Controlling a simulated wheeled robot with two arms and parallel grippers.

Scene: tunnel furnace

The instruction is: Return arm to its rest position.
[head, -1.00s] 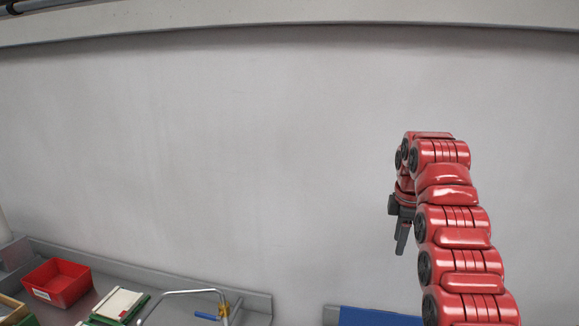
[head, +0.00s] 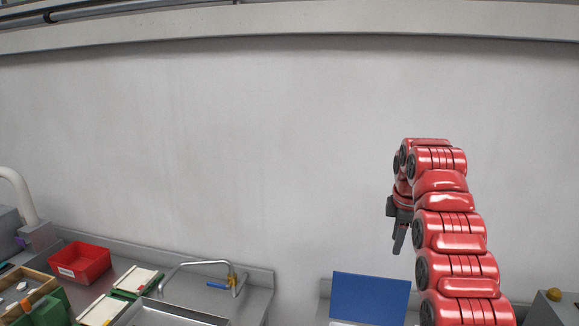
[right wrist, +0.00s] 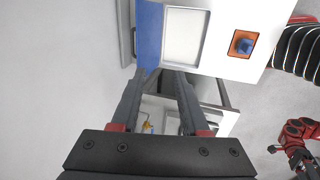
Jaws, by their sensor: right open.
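My right arm is raised in front of the pale wall in the head view. Its gripper (head: 399,239) points downward and is partly hidden behind the arm's wrist. In the right wrist view the same gripper (right wrist: 161,80) has its two dark fingers apart with nothing between them. It is open and empty, in free air. My left gripper does not show in the head view. Small red arm parts (right wrist: 299,132) show at the right edge of the right wrist view, too small to make out clearly.
Along the wall below are a red bin (head: 82,264), a sink tap (head: 200,265) with a blue lever, green-edged trays (head: 136,281) and a blue panel (head: 369,300). A white-and-blue machine (right wrist: 230,24) shows in the right wrist view. The wall area around the raised arm is clear.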

